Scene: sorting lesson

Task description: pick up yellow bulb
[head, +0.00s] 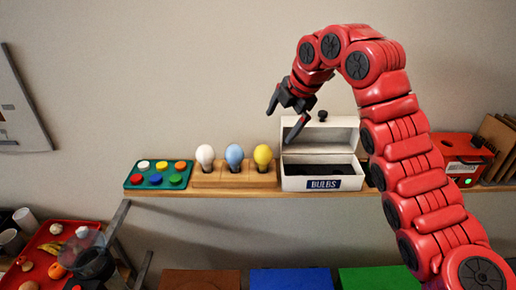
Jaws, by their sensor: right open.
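The yellow bulb (262,157) stands upright at the right end of a wooden stand (234,179) on the shelf. A blue bulb (234,156) and a white bulb (205,156) stand to its left. My right gripper (282,124) is open and empty, above and slightly right of the yellow bulb, clear of it in the picture.
A white box labelled BULBS (300,184), lid up, stands just right of the stand. A green tray with coloured discs (128,183) is to the left. A red tray (40,240) with food lies lower left. A red box (462,142) is at the right.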

